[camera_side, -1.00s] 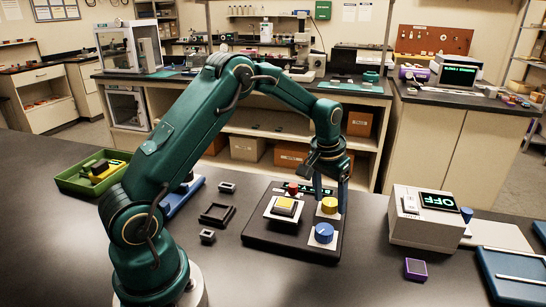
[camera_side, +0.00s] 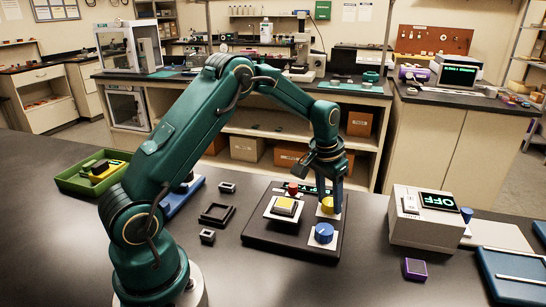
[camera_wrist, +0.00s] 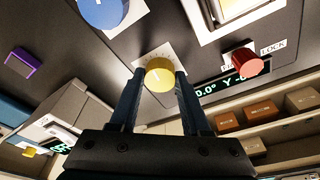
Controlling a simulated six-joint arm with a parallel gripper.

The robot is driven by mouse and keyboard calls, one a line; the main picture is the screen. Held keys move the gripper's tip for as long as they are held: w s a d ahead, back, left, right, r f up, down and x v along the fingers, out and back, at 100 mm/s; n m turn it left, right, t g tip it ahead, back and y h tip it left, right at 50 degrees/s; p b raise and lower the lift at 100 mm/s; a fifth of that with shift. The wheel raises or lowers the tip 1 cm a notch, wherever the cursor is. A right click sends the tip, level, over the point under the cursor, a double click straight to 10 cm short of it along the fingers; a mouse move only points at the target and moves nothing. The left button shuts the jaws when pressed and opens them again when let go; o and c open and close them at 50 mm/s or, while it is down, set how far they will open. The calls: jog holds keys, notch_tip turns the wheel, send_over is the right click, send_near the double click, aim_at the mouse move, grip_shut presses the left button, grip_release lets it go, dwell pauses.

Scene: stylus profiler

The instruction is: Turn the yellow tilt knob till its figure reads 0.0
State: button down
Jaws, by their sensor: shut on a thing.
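The yellow tilt knob (camera_side: 327,205) sits on a white plate on the dark control panel (camera_side: 262,235). My gripper (camera_side: 330,196) reaches down from above and is shut on this knob. In the wrist view the yellow knob (camera_wrist: 159,77) lies between the two fingertips of my gripper (camera_wrist: 159,74), one at each side. A dark display (camera_wrist: 232,82) with green figures lies beside the knob. It shows "0.0°" and "Y -" in part; a red knob and my finger hide the rest.
A blue knob (camera_side: 324,233) stands close in front of the yellow one. A beige box (camera_side: 425,220) reading "OFF" stands to the right.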

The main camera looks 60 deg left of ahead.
aim_at(329, 201)
jog(key=m, duration=0.3)
jog(key=shift+m+h, duration=0.4)
jog(key=shift+a, duration=0.1)
jog(key=m, duration=0.4)
jog(key=shift+m+h, duration=0.4)
jog(key=shift+c, duration=1.8)
grip_release()
jog(key=shift+r, duration=0.1)
jog(key=v, duration=0.2)
jog(key=w+v, duration=0.1)
jog(key=v, duration=0.4)
jog(key=shift+w+d+r, duration=0.2)
jog(key=shift+d, duration=0.1)
jog(key=shift+r, duration=0.35)
